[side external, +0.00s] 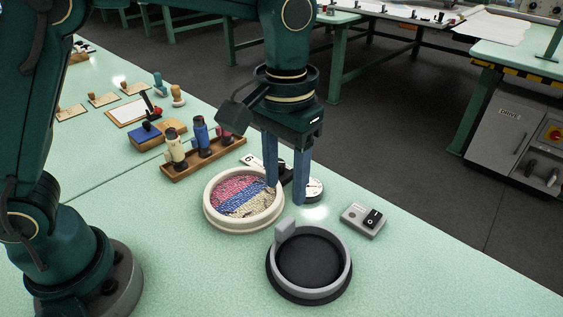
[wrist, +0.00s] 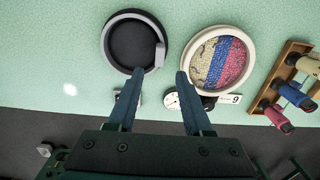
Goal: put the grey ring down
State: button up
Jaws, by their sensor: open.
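The grey ring (side external: 347,272), with a raised block on its rim, lies on a black round base (side external: 308,299) at the front of the bench. It appears flat and roughly centred on the base. In the side view the fingertips are behind the ring and beside the round tufted piece. In the wrist view my gripper (wrist: 159,72) is apart from the ring.
A cream hoop (side external: 211,215) with pink, blue and cream tufting stands left of the ring. A small grey switch box (side external: 361,221) is to the right. A white dial (side external: 315,190) sits behind the fingers. The front right bench is clear.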

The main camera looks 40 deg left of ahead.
jog(key=s+a+r+t, duration=0.2)
jog(key=s+a+r, duration=0.2)
jog(key=a+r, duration=0.2)
jog(key=s+a+f+t, duration=0.3)
jog(key=s+a, duration=0.2)
jog(key=s, duration=0.2)
jog(key=shift+s+t, duration=0.3)
jog(key=shift+s, duration=0.05)
dwell(0.9)
